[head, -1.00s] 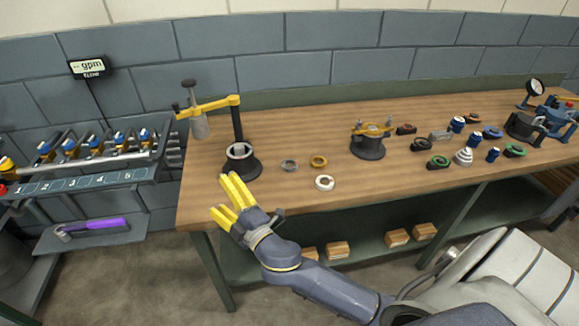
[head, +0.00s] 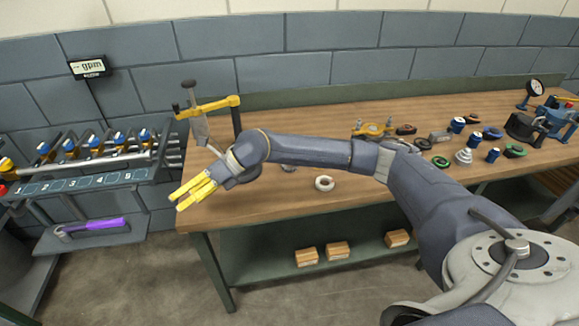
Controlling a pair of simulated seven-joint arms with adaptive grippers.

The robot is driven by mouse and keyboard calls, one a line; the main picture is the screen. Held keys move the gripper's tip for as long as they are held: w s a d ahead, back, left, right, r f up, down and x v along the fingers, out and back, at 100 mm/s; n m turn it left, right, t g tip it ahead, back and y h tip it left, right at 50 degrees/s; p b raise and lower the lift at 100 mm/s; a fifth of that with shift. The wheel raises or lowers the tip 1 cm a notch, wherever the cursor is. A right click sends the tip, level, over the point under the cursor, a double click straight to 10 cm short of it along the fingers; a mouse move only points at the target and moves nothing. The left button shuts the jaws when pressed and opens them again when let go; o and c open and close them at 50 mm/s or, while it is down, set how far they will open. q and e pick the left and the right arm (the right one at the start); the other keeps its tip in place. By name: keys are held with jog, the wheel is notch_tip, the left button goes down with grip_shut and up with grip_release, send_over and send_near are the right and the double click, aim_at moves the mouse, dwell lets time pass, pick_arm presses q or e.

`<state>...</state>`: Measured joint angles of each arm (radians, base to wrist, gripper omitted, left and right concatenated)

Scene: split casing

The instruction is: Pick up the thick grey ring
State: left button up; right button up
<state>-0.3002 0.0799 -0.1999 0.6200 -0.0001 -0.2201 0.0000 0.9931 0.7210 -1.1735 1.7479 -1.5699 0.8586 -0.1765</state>
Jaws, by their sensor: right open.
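My right gripper (head: 178,202) has yellow fingers and is open and empty. It points left over the left end of the workbench, left of the rings. The grey ring (head: 289,169) lies on the bench. Only a sliver of it shows below my right forearm, which hides the rest. My left gripper is not in view.
A white ring (head: 324,183) lies on the wooden bench (head: 300,199), right of the grey ring. A yellow-armed stand (head: 214,104) rises behind my gripper; its base is hidden. A yellow-topped fixture (head: 371,129) is partly covered by my arm. Several small parts lie farther right.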

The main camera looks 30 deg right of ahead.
jog(key=w+d+h, duration=0.4)
jog(key=d, duration=0.6)
jog(key=m+h, duration=0.4)
jog(key=h, duration=0.4)
send_near(290, 167)
jog(key=shift+g, duration=0.3)
jog(key=f, duration=0.2)
jog(key=w+f, duration=0.1)
jog(key=f, duration=0.4)
jog(key=shift+w+f, duration=0.3)
jog(key=shift+f, duration=0.1)
jog(key=shift+c, duration=0.2)
jog(key=c, duration=1.3)
